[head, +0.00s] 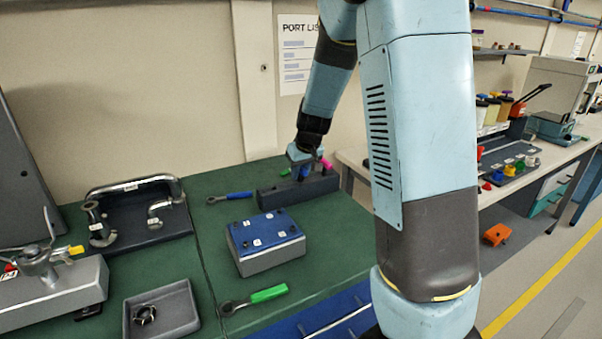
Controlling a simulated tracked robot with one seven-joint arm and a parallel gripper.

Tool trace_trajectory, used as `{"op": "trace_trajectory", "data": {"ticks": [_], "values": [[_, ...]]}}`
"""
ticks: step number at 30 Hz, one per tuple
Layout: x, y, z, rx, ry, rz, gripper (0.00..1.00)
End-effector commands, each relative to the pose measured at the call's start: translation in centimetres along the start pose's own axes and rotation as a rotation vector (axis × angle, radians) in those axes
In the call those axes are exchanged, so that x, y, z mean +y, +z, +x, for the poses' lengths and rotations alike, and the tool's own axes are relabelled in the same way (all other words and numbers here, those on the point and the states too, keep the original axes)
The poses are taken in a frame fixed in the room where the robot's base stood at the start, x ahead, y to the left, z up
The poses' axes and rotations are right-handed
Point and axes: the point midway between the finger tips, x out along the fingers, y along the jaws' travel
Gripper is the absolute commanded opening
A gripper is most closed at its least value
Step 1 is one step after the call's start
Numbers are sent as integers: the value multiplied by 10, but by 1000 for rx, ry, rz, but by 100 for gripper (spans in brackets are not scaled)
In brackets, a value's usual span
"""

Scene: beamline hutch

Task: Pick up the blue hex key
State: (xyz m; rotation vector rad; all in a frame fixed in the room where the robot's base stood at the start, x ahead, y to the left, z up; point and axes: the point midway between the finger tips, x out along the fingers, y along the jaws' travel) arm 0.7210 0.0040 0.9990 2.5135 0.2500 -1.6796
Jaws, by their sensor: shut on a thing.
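My gripper (304,163) is small in the head view, at the far end of the green bench, pointing down over a dark holder block (268,200). It is shut on the blue hex key (304,172), whose blue part shows just below the fingers, at the top of the block. Whether the key is still seated in the block or lifted a little cannot be told. A pink-handled key (326,164) stands close to the right of my gripper, and a small green end (284,172) shows at its left.
A blue-handled wrench (230,196) lies left of the block. A grey box with a blue top (265,237) stands in front of it. A green-handled wrench (255,299) and a grey tray (160,312) are nearer. The wall is close behind the block.

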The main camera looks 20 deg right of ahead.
Motion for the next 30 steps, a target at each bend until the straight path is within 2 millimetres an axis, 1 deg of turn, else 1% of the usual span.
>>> {"op": "trace_trajectory", "data": {"ticks": [9,13,17,24,30], "values": [[0,0,0,1,0,0,0],[0,-3,-6,2,0,-3,0],[-1,-11,-23,5,0,-3,0],[0,-27,-63,4,0,-1,0],[0,-36,-86,1,1,-1,0]]}}
